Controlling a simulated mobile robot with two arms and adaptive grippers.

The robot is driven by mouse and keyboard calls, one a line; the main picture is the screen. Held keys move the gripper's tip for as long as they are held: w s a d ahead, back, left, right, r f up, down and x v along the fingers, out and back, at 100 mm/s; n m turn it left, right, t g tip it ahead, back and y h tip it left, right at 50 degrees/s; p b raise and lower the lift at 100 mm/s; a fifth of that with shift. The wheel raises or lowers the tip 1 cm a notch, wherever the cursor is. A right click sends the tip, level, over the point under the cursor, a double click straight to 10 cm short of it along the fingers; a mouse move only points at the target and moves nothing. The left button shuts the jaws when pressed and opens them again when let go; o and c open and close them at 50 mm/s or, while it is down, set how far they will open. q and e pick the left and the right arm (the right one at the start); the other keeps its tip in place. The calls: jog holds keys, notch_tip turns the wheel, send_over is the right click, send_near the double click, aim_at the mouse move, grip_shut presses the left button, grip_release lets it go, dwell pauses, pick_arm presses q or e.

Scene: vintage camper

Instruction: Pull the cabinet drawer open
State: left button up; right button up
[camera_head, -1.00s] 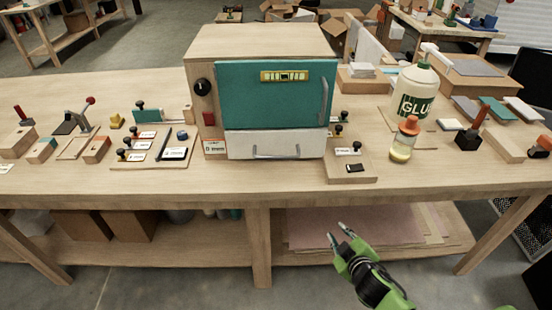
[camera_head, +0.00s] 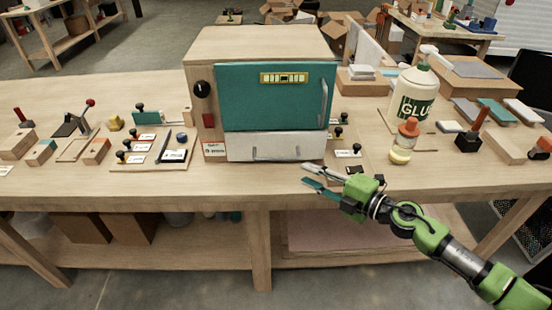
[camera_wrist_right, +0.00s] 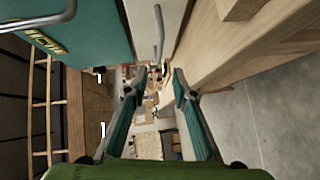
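The wooden cabinet (camera_head: 265,45) stands on the workbench, with a teal door (camera_head: 270,100) above a white drawer (camera_head: 245,147). The drawer looks closed, with a thin metal bar handle (camera_head: 283,155) across its front. My right gripper (camera_head: 306,175) is open and empty, in front of and below the drawer's right part, near the bench's front edge. In the right wrist view its two teal-padded fingers (camera_wrist_right: 160,78) are apart. The drawer handle (camera_wrist_right: 159,32) appears there beyond the fingertips, not touched. My left gripper is not in view.
A vertical door handle (camera_head: 323,100) is at the door's right. Small boards with black knobs (camera_head: 348,150) stand right of the cabinet, near my gripper. A glue bottle (camera_head: 413,90) and an orange-capped jar (camera_head: 403,140) stand farther right. The bench strip before the drawer (camera_head: 240,180) is clear.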

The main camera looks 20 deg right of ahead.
aim_at(278, 160)
jog(key=p+x, duration=0.1)
jog(key=x, duration=1.2)
jog(key=shift+a+p, duration=0.1)
jog(key=shift+p, duration=0.2)
grip_shut()
